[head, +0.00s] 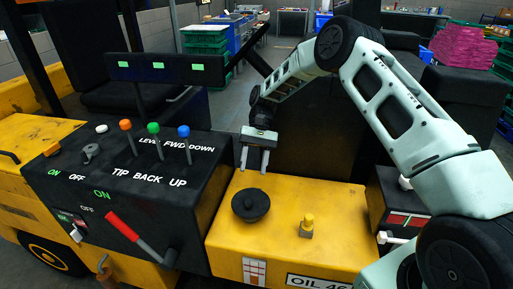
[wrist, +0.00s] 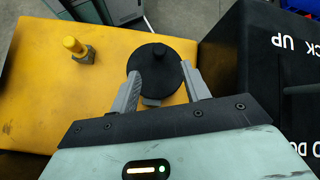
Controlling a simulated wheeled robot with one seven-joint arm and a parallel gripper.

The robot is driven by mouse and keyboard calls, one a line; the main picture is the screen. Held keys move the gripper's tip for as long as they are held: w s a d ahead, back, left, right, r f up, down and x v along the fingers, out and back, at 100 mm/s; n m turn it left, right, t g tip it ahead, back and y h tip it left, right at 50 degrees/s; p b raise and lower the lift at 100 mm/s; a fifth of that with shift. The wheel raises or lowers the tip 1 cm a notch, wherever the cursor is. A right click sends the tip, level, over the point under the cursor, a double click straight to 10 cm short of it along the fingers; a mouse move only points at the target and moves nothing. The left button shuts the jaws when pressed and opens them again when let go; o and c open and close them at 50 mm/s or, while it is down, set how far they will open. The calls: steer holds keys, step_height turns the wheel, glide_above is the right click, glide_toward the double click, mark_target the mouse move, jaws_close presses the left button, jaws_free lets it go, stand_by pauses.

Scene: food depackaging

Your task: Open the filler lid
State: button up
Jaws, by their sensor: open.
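The filler lid (head: 251,205) is a round black cap with a raised grip, lying flat on top of the yellow housing (head: 340,225). It looks seated on its opening. In the wrist view the lid (wrist: 148,68) lies beyond and partly between my fingers. My gripper (head: 254,172) points down above the lid, a little behind it in the head view. Its two fingers are apart with nothing between them. In the wrist view my gripper (wrist: 160,80) hides part of the lid's near edge. I cannot tell the exact height gap.
A black control panel (head: 120,195) with orange, green and blue levers and a red-handled lever (head: 125,227) is to the left. A dark box (head: 400,205) stands right.

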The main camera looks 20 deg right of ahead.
steer(key=b+v, duration=0.2)
steer(key=v, duration=0.8)
steer(key=shift+d+b, duration=0.15)
steer(key=shift+b, duration=0.25)
steer(key=shift+w, duration=0.1)
